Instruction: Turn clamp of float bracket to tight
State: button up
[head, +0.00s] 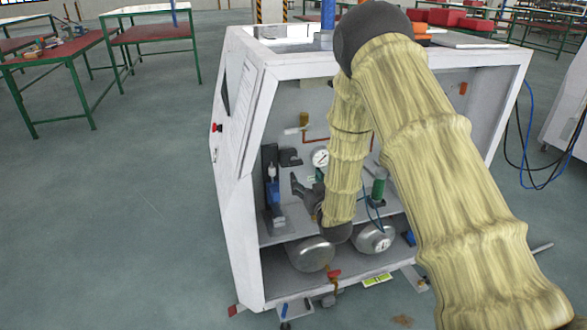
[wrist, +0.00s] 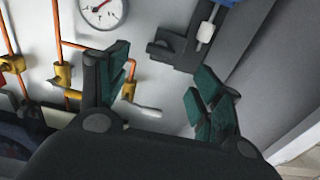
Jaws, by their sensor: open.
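My gripper (wrist: 160,95) is open and empty, with green pads on its two fingers. In the head view my gripper (head: 299,186) is inside the open white cabinet, right of a dark upright stand. The dark bracket (wrist: 176,52) lies beyond the fingertips in the wrist view, apart from them. It carries a white and blue float-like part (wrist: 207,28). In the head view this bracket (head: 290,157) juts right from the dark stand, which holds a blue part (head: 272,190). I cannot make out the clamp clearly or tell how tight it is.
A round gauge (wrist: 103,10) and orange pipes with brass fittings (wrist: 64,76) are on the left in the wrist view. The white cabinet (head: 240,125) frames the space. Below the shelf are silver cylinders (head: 311,254). A green cylinder (head: 379,187) stands right of my forearm.

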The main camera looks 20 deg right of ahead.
aim_at(297, 165)
jog(key=w, duration=0.9)
jog(key=shift+w+a, duration=0.2)
jog(key=c, duration=1)
